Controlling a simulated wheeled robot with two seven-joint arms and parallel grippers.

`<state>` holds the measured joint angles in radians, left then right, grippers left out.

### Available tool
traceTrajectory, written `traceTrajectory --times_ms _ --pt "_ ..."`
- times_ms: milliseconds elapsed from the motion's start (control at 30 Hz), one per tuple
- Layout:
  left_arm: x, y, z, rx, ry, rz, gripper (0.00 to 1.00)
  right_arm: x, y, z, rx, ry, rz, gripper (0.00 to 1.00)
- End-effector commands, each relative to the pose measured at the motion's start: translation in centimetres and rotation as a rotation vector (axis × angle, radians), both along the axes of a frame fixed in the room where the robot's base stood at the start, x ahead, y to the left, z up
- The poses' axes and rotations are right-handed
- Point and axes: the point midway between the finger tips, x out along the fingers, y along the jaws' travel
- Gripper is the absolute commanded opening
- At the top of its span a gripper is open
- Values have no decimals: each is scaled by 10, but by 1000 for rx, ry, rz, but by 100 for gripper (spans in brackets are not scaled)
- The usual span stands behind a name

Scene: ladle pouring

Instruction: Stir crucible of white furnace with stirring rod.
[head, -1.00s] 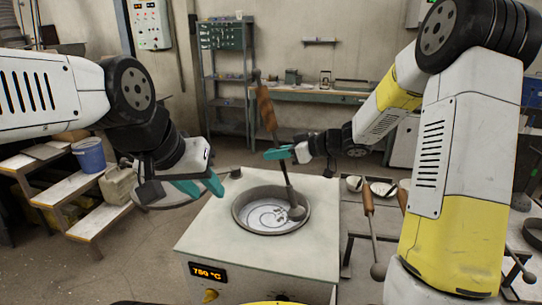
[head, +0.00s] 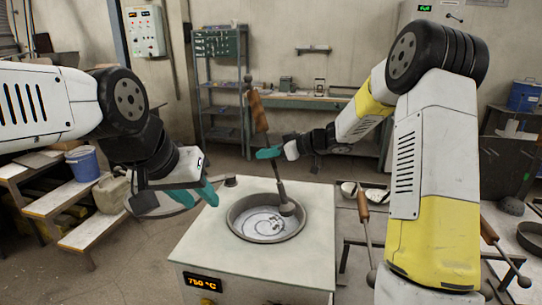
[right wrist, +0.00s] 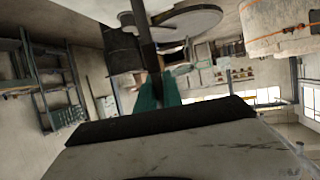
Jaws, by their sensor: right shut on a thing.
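The white furnace (head: 315,250) stands in the middle of the head view, with its round grey crucible (head: 234,222) open at the top. The stirring rod has a brown wooden handle (head: 259,112) and a dark shaft. It leans with its rounded lower end (head: 287,209) at the right rear inside of the crucible, over pale contents. My right gripper (head: 268,153) is shut on the rod below the handle; its teal fingers also show in the right wrist view (right wrist: 157,92). My left gripper (head: 203,194) looks open, beside the furnace's left edge. Whether the tip touches bottom is unclear.
Other wooden-handled tools (head: 363,210) hang on a rack right of the furnace. Steps with a blue bucket (head: 83,163) are at left. A shelf (head: 218,90) and workbench stand behind.

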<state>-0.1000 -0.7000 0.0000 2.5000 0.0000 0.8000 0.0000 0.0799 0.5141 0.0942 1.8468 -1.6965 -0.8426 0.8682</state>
Motion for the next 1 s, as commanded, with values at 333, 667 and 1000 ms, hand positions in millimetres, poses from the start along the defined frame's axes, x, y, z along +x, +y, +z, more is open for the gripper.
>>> traceTrajectory --times_ms 333,667,1000 --pt "0 0 0 0 0 0 36 7 24 2 2 -2 0 0" --pt "0 0 0 0 0 0 36 3 43 2 3 -1 0 0" --pt "0 0 0 0 0 0 36 2 47 2 3 -1 0 0"
